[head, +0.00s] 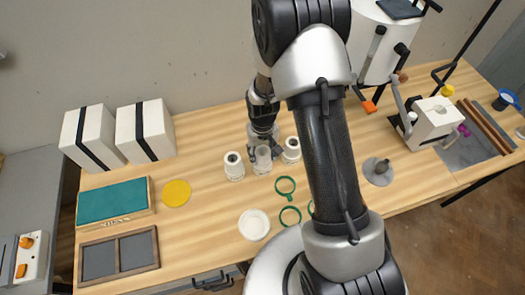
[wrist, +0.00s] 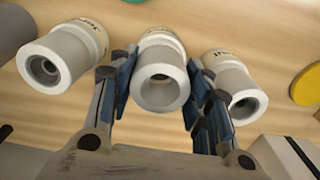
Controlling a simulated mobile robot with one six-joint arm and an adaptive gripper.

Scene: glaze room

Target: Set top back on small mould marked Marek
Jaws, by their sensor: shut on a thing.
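Three small white moulds with grey tops stand in a row: the left mould (head: 234,170), the middle mould (head: 262,167) and the right mould (head: 291,153). My gripper (head: 263,147) reaches down over the middle one. In the wrist view my blue-padded fingers (wrist: 159,85) are shut on the sides of a pale grey top (wrist: 163,90) with a round opening. It lines up with the middle mould's white body (wrist: 160,37); I cannot tell whether they touch. The outer moulds (wrist: 62,56) (wrist: 232,86) carry dark lettering, only partly visible. I cannot read which is Marek.
Green rings (head: 285,178) and a white bowl (head: 254,236) lie in front of the moulds. A yellow disc (head: 176,193), teal pad (head: 113,201) and two strapped white blocks (head: 90,135) are left. A grey knobbed disc (head: 378,180) and white machine (head: 432,125) are right.

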